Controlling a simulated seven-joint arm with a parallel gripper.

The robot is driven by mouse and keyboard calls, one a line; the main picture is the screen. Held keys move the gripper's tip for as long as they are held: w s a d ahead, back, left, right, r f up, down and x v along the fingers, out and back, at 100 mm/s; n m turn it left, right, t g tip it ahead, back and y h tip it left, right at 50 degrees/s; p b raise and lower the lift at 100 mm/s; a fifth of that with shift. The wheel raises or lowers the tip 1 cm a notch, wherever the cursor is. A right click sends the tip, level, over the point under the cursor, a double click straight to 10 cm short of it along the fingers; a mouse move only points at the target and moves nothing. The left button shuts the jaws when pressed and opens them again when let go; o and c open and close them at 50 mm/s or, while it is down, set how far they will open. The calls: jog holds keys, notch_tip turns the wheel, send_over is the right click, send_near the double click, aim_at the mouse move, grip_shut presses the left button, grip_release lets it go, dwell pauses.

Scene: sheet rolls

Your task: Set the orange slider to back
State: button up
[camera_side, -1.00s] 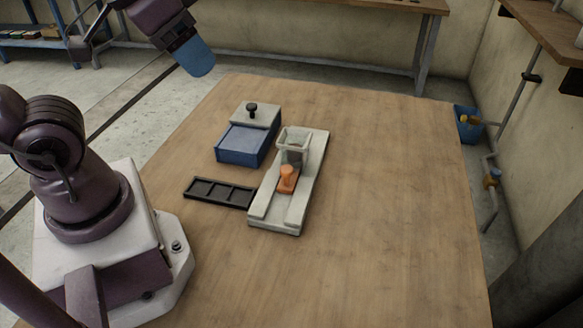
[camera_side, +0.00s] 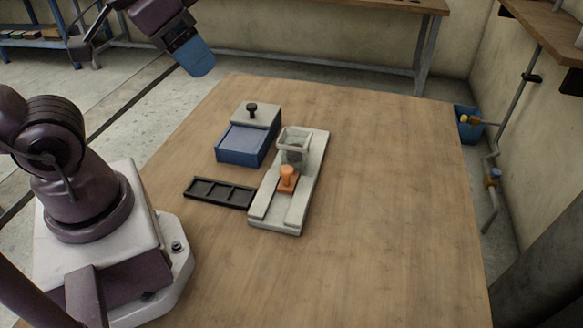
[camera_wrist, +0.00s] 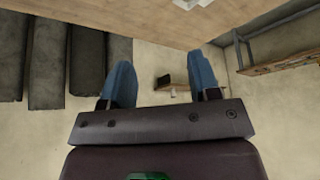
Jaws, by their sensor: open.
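The orange slider (camera_side: 287,178) stands about midway along a pale grey rail base (camera_side: 295,205) on the table, just in front of a clear or grey open-topped cup (camera_side: 294,143). My gripper (camera_side: 199,62) is high at the upper left in the side view, well above and apart from the slider. Only one blue finger shows clearly there. In the wrist view my gripper (camera_wrist: 160,85) has its two blue fingers spread wide, with nothing between them. The wrist view does not show the slider.
Left of the rail are a blue box (camera_side: 240,152) with a black knob (camera_side: 252,107) on its grey top and a black slotted tray (camera_side: 219,193). The table's right side (camera_side: 400,200) is clear. A blue bin (camera_side: 467,126) is beyond the table's right edge.

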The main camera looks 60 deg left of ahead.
jog(key=n+g+y, duration=0.4)
jog(key=n, duration=0.9)
send_near(287, 168)
jog(key=shift+n, duration=0.3)
jog(key=x, duration=0.9)
jog(key=shift+s+d, duration=0.1)
